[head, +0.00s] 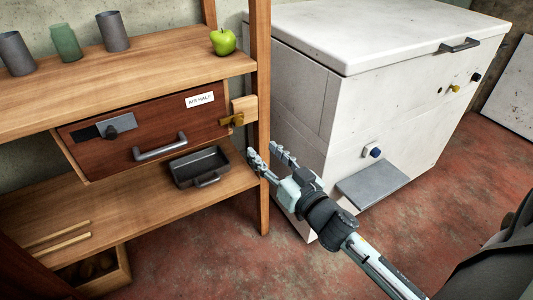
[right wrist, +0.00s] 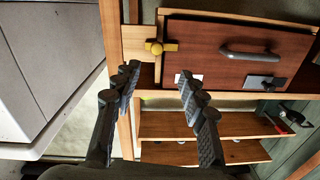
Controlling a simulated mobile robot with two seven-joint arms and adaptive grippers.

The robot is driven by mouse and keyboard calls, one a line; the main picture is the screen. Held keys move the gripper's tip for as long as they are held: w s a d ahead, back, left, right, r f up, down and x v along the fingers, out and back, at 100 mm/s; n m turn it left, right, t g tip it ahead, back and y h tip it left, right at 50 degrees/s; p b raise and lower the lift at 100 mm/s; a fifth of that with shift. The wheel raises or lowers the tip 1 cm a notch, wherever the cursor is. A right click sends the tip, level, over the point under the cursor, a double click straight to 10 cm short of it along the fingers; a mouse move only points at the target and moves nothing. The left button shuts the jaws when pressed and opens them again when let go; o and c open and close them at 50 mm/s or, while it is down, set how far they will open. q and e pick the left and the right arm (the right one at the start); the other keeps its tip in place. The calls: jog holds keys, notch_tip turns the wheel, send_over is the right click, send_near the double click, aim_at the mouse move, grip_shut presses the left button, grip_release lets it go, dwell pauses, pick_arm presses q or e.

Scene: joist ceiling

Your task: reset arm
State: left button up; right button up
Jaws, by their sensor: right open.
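My right gripper (head: 262,149) reaches in from the lower right in the head view. It is open and empty, with its fingers beside the wooden shelf post, below and right of the drawer's brass latch (head: 232,119). In the right wrist view the two dark fingers (right wrist: 157,75) stand apart with nothing between them. Beyond them are the red-brown drawer (right wrist: 235,52) and its latch (right wrist: 160,47), seen upside down. The drawer (head: 150,135) looks shut in the head view. My left gripper is not in view.
A dark tray (head: 200,168) sits on the lower shelf. A green apple (head: 223,42) and several cups (head: 66,42) stand on the top shelf. A white chest freezer (head: 380,100) stands close right of the post. Red floor (head: 440,215) is clear at lower right.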

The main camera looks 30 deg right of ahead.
dwell(0.4)
jog(key=s+d+f+g+h, duration=0.2)
jog(key=s+f+g, duration=0.2)
jog(key=f, duration=0.4)
jog(key=s+d+f+g+h, duration=0.2)
jog(key=s+d+f+g, duration=0.15)
jog(key=f, duration=0.55)
pick_arm(q)
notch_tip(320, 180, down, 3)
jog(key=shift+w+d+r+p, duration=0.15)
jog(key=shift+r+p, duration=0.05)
jog(key=shift+p, duration=0.3)
pick_arm(e)
jog(key=s+a+f+n+g+y, duration=0.1)
jog(key=s+a+f+n+g, duration=0.2)
jog(key=s, duration=0.9)
notch_tip(320, 180, down, 6)
jog(key=a+g, duration=0.2)
jog(key=g, duration=0.2)
jog(key=shift+y, duration=0.3)
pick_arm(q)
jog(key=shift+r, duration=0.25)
pick_arm(e)
jog(key=shift+f+g, duration=0.1)
jog(key=shift+g, duration=0.15)
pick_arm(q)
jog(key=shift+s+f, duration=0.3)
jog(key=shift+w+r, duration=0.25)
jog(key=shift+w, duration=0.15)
